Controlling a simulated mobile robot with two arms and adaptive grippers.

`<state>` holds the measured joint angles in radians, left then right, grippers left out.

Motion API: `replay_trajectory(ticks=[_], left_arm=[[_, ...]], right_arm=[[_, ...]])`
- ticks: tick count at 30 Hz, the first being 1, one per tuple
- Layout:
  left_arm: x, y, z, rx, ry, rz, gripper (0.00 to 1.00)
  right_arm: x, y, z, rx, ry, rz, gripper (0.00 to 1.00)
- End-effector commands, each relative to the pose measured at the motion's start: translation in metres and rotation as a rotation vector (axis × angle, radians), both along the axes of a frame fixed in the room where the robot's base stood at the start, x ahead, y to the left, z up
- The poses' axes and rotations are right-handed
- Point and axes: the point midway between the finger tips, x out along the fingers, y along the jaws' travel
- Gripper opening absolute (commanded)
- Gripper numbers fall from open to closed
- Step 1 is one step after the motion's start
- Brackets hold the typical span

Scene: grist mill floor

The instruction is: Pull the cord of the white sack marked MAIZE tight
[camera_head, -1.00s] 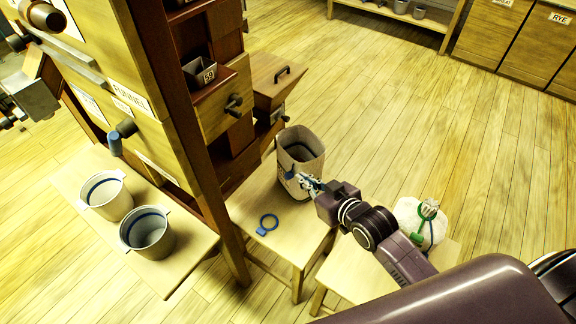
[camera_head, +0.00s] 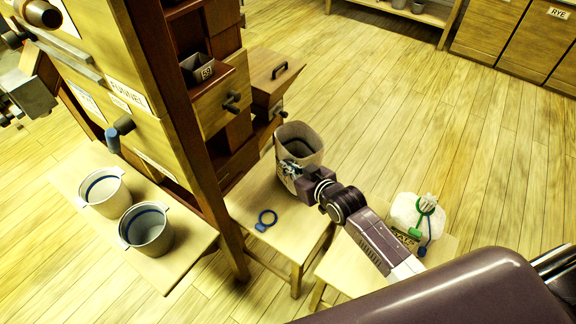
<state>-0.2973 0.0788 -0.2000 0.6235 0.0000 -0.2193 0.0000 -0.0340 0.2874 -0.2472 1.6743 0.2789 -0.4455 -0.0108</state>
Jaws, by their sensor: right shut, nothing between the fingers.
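An open whitish sack (camera_head: 302,137) stands upright on a wooden stool (camera_head: 262,190), its mouth wide and its inside dark. My right gripper (camera_head: 286,168) is shut and empty at the front of this sack, just below the rim; I cannot tell whether it touches the cloth. The gripper hides much of the sack's front, so its marking cannot be read, and its cord is not clearly visible.
A tied white sack (camera_head: 408,208) with a green cord stands at right, beyond my arm. Two buckets (camera_head: 104,193) (camera_head: 146,231) stand on a bench at left. The wooden mill cabinet (camera_head: 205,150) rises beside the stool.

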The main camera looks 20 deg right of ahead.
Motion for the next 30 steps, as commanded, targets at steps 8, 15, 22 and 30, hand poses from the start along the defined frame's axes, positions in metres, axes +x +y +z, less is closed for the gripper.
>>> replay_trajectory(ticks=[8, 15, 22, 30], left_arm=[[-0.008, 0.001, -0.03, 0.002, 0.012, 0.0, 0.44], [-0.007, 0.001, -0.035, 0.001, 0.01, 0.0, 0.44], [-0.006, 0.001, -0.034, 0.001, 0.01, 0.0, 0.44], [-0.001, 0.001, -0.025, 0.001, 0.003, 0.0, 0.44]], right_arm=[[0.0, 0.0, -0.055, 0.0, 0.004, 0.0, 0.0], [-0.001, 0.0, -0.07, 0.0, 0.004, 0.0, 0.0], [-0.002, 0.0, -0.072, -0.002, 0.009, 0.0, 0.0], [-0.004, -0.001, -0.065, -0.003, 0.013, 0.001, 0.0]])
